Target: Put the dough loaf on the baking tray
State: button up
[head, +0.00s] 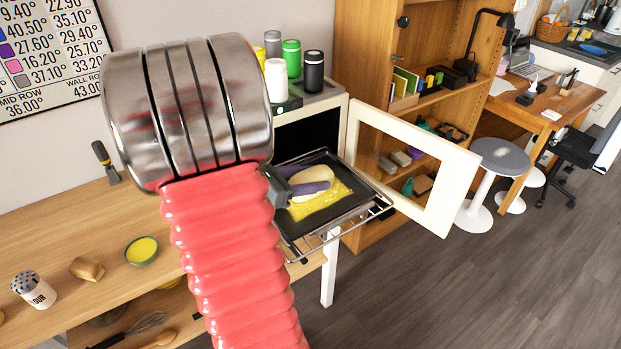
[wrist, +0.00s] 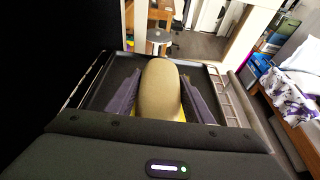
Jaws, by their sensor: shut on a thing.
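The pale dough loaf (head: 316,175) is between the purple-grey fingers of my gripper (head: 310,187). The wrist view shows the loaf (wrist: 160,88) with a finger on each side, and my gripper (wrist: 158,98) is shut on it. The dark baking tray (head: 345,212) lies on a pulled-out wire rack in front of the open oven. The loaf is over the tray, above a yellow patch (head: 322,205) on its surface. I cannot tell whether the loaf touches the tray. The tray also shows in the wrist view (wrist: 115,70). My red arm hides part of the tray's left side.
The oven door (head: 440,190) stands open to the right of the tray. The wire rack (head: 378,206) sticks out past the tray. A wooden counter at left holds a yellow-filled bowl (head: 142,251), a bread piece (head: 87,269) and a flour shaker (head: 34,291). Open floor lies at lower right.

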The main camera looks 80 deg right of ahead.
jog(key=shift+f, duration=0.2)
jog(key=o, duration=1.8)
jog(key=shift+r, duration=0.1)
jog(key=shift+r, duration=4.8)
jog(key=v, duration=1.4)
